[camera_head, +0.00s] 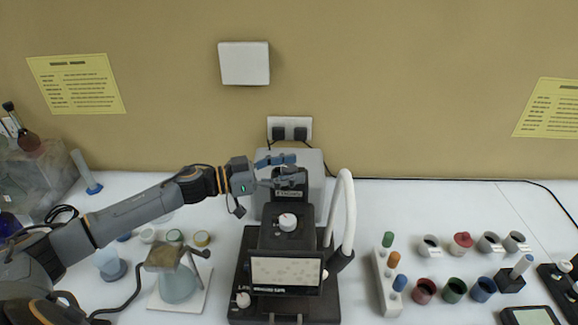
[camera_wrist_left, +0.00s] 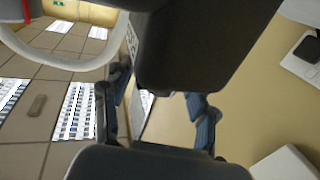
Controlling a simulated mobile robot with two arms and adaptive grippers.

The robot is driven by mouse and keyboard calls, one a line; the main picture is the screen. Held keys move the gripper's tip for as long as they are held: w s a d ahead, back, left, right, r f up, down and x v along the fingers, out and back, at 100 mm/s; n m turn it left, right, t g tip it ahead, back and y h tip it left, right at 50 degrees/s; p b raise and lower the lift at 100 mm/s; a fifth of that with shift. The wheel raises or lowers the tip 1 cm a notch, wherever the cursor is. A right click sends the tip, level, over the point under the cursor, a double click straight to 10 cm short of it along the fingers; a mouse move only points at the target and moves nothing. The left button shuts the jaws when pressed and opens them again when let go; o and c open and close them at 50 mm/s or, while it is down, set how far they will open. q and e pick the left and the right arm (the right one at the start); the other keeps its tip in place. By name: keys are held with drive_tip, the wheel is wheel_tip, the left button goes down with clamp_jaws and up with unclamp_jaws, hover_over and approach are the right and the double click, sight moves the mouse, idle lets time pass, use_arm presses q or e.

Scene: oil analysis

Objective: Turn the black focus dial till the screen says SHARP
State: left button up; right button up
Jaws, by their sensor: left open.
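A black instrument with a small screen (camera_head: 286,271) stands at the middle of the table. The screen shows a pale picture with spots; the lettering below it is too small to read. A dark knob (camera_head: 343,260) sits low on its right side; I cannot tell for sure that it is the focus dial. My left gripper (camera_head: 290,170) is open, pointing right at the top rear of the instrument, above and behind the screen. In the left wrist view its blue-tipped fingers (camera_wrist_left: 160,100) are apart, with a dark part of the instrument close by. My right gripper is not in view.
A white-topped knob (camera_head: 287,222) is on the instrument, and a white curved tube (camera_head: 348,215) rises at its right. A flask (camera_head: 178,284) stands left, a rack of coloured-capped vials (camera_head: 386,285) right. Several small cups stand farther right. The back right table is clear.

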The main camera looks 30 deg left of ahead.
use_arm(q)
drive_tip(key=shift+c, duration=0.2)
drive_tip(key=c, duration=1.1)
drive_tip(key=shift+c, duration=0.2)
